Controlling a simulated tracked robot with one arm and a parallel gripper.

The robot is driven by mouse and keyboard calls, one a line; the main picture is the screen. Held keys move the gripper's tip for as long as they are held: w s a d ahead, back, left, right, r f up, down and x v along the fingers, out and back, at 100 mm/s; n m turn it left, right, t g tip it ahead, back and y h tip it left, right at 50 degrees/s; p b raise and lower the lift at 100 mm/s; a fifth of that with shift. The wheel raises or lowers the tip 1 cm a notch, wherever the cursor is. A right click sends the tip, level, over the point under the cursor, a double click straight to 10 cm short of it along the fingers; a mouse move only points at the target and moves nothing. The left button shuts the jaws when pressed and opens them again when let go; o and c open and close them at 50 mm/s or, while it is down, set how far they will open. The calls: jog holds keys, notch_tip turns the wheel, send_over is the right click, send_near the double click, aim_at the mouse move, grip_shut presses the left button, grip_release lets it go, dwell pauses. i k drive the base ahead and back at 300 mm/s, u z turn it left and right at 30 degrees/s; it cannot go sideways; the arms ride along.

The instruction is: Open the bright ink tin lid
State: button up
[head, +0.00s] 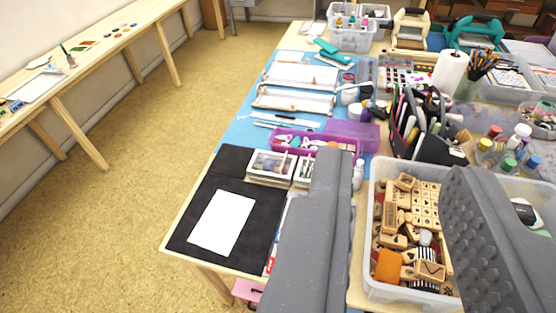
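My gripper (398,165) shows as two grey fingers spread wide apart, with nothing held between them. It is open over the table, and a clear bin of wooden stamps shows in the gap. I cannot pick out an ink tin with a bright lid for certain. A purple case (352,134) lies beyond the left finger, with small items in its near part. A white divided box (268,180) with small items stands just left of that finger. The left finger hides part of the table.
The clear stamp bin (372,222) has raised walls. A black mat (190,237) with white paper (222,222) lies at the near left. A dark marker caddy (428,147) and paint bottles (508,166) stand beyond and right. Open floor (150,150) lies left.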

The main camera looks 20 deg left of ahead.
aim_at(258, 174)
jog(key=z, duration=0.1)
jog(key=i, duration=1)
jog(key=u, duration=0.1)
